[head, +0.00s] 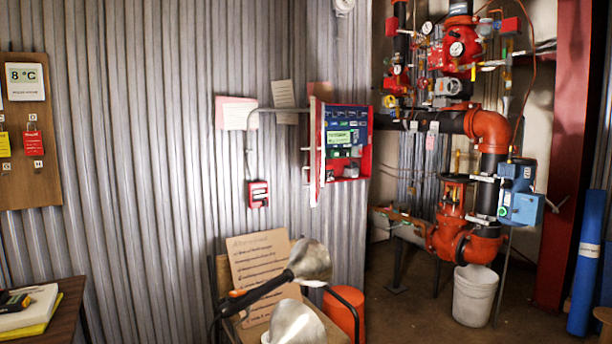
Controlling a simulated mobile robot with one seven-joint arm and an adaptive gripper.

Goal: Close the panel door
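The panel is a red box (366,140) on the corrugated metal wall, right of the picture's middle. Its front is open and shows blue and green modules (346,138) inside. The panel door (316,160) is a thin red-edged leaf at the box's left side, seen almost edge-on and standing open towards me. Small pale bars, perhaps a handle, stick out from its left face. I cannot make out my gripper in this view, and nothing is seen touching the door.
Red valves and pipes (490,130) fill the right.

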